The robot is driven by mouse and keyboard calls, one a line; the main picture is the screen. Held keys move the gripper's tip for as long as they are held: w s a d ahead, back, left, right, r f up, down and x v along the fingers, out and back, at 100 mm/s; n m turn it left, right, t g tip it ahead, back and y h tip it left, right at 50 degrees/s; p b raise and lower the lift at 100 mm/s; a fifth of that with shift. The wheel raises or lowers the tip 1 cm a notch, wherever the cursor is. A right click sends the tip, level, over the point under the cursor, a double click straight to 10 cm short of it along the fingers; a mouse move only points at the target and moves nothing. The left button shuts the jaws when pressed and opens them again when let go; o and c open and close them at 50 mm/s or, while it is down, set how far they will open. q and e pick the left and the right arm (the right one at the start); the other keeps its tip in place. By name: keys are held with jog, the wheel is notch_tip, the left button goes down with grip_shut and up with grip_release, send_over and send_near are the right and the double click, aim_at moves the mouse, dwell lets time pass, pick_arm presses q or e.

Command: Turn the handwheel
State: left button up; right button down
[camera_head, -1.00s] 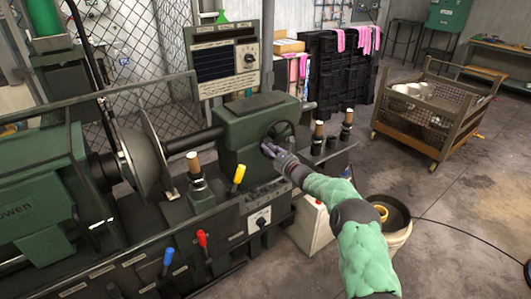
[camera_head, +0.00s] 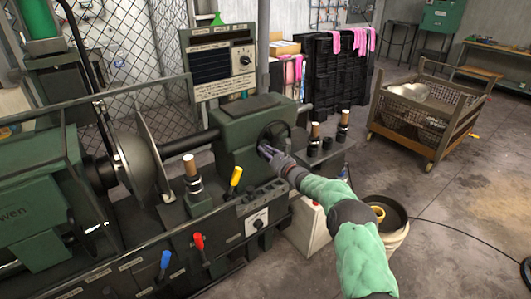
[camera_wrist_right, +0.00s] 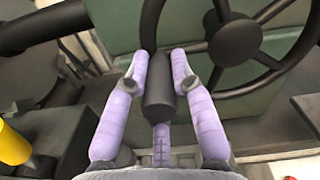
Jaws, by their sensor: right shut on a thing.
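The dark handwheel (camera_head: 276,133) is on the end of the green tailstock housing of the lathe. In the right wrist view the handwheel (camera_wrist_right: 235,42) shows its hub, spokes and rim, with a dark cylindrical handle (camera_wrist_right: 159,92) sticking out from the rim towards me. My right gripper (camera_head: 264,150) reaches in from the right at the lower left of the wheel. In the right wrist view its purple fingers (camera_wrist_right: 160,72) lie on both sides of the handle, shut on it. My left gripper is not in view.
The green lathe (camera_head: 38,205) fills the left side. Levers with yellow (camera_head: 235,177), red (camera_head: 198,241) and blue (camera_head: 165,260) knobs stick out near my arm. A bucket (camera_head: 392,238) stands below my right arm. A wheeled mesh cart (camera_head: 425,125) stands farther right on open floor.

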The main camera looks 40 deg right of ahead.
notch_tip(320, 180, down, 2)
jog(key=shift+s+a+f, duration=0.1)
jog(key=shift+s, duration=0.05)
jog(key=c, duration=1)
grip_release()
jog(key=shift+c, duration=0.2)
jog(key=shift+d, duration=0.25)
jog(key=shift+a+r, duration=0.1)
jog(key=shift+r, duration=0.3)
jog(key=s, duration=1.1)
jog(key=shift+s+d, duration=0.2)
jog(key=shift+s, duration=0.2)
